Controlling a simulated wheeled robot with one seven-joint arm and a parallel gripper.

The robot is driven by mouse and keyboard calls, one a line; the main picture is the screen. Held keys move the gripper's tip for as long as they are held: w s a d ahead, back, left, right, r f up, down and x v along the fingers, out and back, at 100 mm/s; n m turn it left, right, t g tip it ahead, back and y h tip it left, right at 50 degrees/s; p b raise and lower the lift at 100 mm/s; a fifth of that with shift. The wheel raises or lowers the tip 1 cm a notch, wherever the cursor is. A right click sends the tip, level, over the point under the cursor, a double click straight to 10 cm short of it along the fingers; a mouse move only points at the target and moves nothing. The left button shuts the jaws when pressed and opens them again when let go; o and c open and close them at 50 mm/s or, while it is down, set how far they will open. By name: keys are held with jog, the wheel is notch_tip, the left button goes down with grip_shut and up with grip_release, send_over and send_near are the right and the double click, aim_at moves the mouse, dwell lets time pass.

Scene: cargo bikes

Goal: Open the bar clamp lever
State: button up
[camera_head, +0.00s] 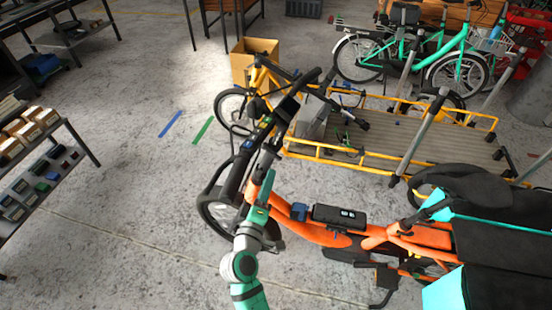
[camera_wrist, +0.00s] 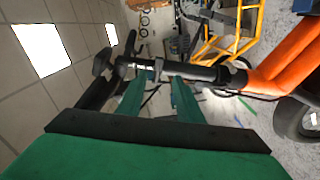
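An orange cargo bike (camera_head: 330,238) stands in front of me, its black handlebar (camera_head: 238,170) and stem to the left. In the wrist view the black stem (camera_wrist: 195,72) runs across the picture to the orange frame (camera_wrist: 290,55), with a collar-like fitting (camera_wrist: 226,72) near its right end. A small pale part shows on the stem between my fingertips; I cannot tell whether it is the bar clamp lever. My gripper (camera_wrist: 162,82) is open, its two green fingers apart with their tips at the stem. Contact is unclear. In the head view my gripper (camera_head: 265,183) is beside the stem.
A yellow cargo bike (camera_head: 375,155) with a long flat bed stands just behind the orange one. A teal bike (camera_head: 440,55) is farther back. A cardboard box (camera_head: 254,62) stands behind. A shelf (camera_head: 75,135) with small boxes is at left. The floor between is clear.

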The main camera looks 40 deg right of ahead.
aim_at(278, 159)
jog(key=x, duration=0.9)
jog(key=shift+s+d, duration=0.25)
jog(key=shift+d, duration=0.05)
jog(key=shift+w+d, duration=0.5)
jog(key=shift+w, duration=0.05)
grip_shut()
